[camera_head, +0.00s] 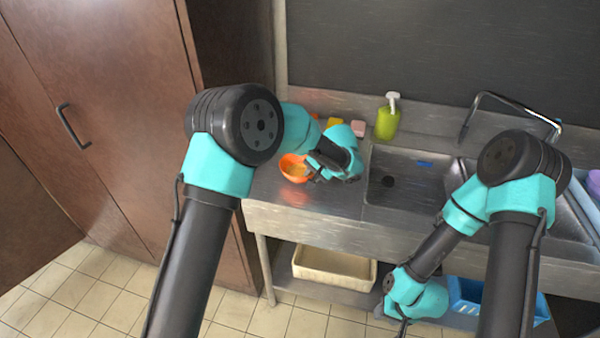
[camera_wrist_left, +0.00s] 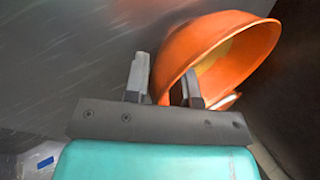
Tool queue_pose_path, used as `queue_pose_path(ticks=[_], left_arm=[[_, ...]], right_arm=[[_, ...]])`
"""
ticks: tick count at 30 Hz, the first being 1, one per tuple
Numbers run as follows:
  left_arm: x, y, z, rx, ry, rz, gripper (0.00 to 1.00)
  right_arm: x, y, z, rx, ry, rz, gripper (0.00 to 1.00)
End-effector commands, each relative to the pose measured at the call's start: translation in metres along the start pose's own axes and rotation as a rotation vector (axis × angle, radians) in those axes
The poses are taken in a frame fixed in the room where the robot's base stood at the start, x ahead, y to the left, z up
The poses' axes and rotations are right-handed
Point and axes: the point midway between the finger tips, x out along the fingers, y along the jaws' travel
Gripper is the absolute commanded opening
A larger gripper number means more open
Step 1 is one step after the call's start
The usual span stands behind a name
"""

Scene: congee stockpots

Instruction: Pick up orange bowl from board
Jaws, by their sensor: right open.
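The orange bowl (camera_head: 291,161) is at the left end of the steel counter, with something yellowish inside. In the left wrist view the bowl (camera_wrist_left: 238,32) looks tilted, with its near wall between my fingers. I cannot tell if the bowl touches the counter. No board can be made out under it. My right gripper (camera_head: 403,328) hangs low in front of the counter, open and apart from the bowl.
A green soap bottle (camera_head: 387,120), a yellow item (camera_head: 334,122) and a pink item (camera_head: 358,128) stand behind. The sink (camera_head: 400,190) is to the right. A cream bin (camera_head: 333,272) and blue crate (camera_head: 466,296) sit below. The counter in front of the bowl is clear.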

Motion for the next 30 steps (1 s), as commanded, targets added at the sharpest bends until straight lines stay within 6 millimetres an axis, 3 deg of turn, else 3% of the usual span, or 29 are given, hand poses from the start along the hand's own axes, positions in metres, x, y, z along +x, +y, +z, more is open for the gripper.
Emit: queue_pose_path(ticks=[8, 22, 30], left_arm=[[0.0, 0.0, 0.0, 0.0, 0.0, 0.0, 0.0], [-0.001, -0.001, 0.0, 0.0, 0.0, 0.0, 0.0], [-0.019, -0.01, 0.0, -0.001, 0.002, -0.001, 0.0]], right_arm=[[0.0, 0.0, 0.0, 0.0, 0.0, 0.0, 0.43], [0.0, 0.0, 0.0, 0.0, 0.0, 0.0, 0.43], [0.0, 0.0, 0.0, 0.0, 0.0, 0.0, 0.43]])
